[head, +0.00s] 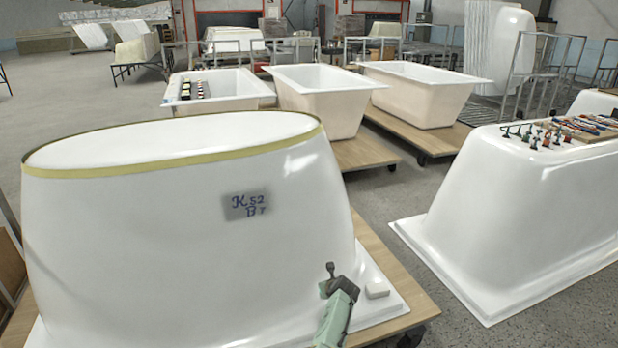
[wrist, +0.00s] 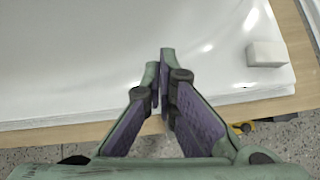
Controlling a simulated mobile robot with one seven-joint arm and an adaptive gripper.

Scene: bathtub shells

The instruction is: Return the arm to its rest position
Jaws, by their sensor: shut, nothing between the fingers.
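My gripper (wrist: 160,82) is shut and empty in the wrist view, its fingertips close together above the white flange of the near bathtub shell. In the head view, my gripper (head: 331,268) is at the lower middle, in front of the right end of that shell (head: 130,230). The shell is upside down, with yellow tape round its top and a grey patch of handwriting on its side. A small white block (head: 377,289) lies on its flange, right of my gripper. It also shows in the wrist view (wrist: 265,54), apart from the fingers.
The near shell rests on a wooden board (head: 400,285) with castors. Another upturned shell (head: 500,215), carrying tools, stands at the right. Several open tubs stand on wooden dollies (head: 365,152) behind. Bare grey floor (head: 385,205) lies between the shells.

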